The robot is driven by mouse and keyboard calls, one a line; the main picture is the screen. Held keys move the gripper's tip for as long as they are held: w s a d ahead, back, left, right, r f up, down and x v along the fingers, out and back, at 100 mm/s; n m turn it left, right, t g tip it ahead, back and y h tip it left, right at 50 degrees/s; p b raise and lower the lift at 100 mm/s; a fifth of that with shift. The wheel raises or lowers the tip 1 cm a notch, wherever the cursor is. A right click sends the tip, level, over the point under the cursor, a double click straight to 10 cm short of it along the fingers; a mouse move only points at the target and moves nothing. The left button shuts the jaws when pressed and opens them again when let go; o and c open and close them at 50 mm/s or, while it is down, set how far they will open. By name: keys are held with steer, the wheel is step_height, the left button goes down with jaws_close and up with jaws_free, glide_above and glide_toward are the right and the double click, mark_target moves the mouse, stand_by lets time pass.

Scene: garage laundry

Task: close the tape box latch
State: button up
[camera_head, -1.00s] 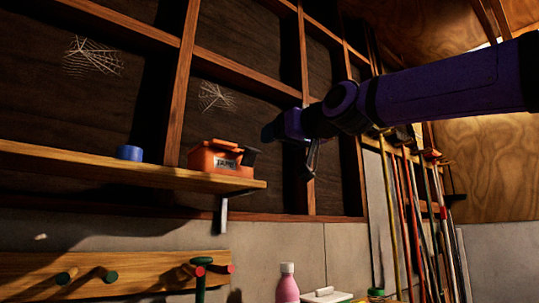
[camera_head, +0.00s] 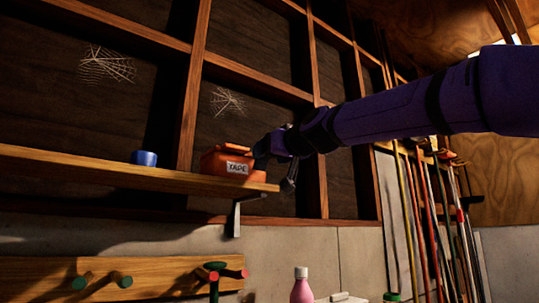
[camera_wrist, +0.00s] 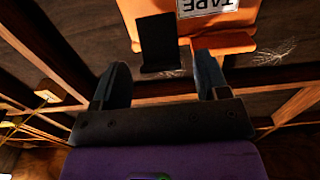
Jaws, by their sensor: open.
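The orange tape box (camera_head: 214,163) with a white TAPE label (camera_head: 237,168) sits on the wooden shelf near its right end. In the wrist view the box (camera_wrist: 240,42) is at the top, with its label upside down. Its black latch flap (camera_wrist: 157,42) sticks out from the box edge towards my gripper, left of the label. My gripper (camera_wrist: 163,72) is open and empty, its fingers apart with the flap's end just ahead of the gap. In the head view my gripper (camera_head: 262,148) is at the box's right side and hides the latch; contact cannot be told.
A blue roll (camera_head: 144,158) lies on the wooden shelf (camera_head: 100,170), left of the box. Wall studs and dark panels stand close behind. A peg rail (camera_head: 50,275) and a pink bottle (camera_head: 302,286) are below. Long-handled tools (camera_head: 430,200) hang at the right.

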steer(key=shift+w+a, duration=0.2)
steer(key=shift+w, duration=0.1)
steer(key=c, duration=0.9)
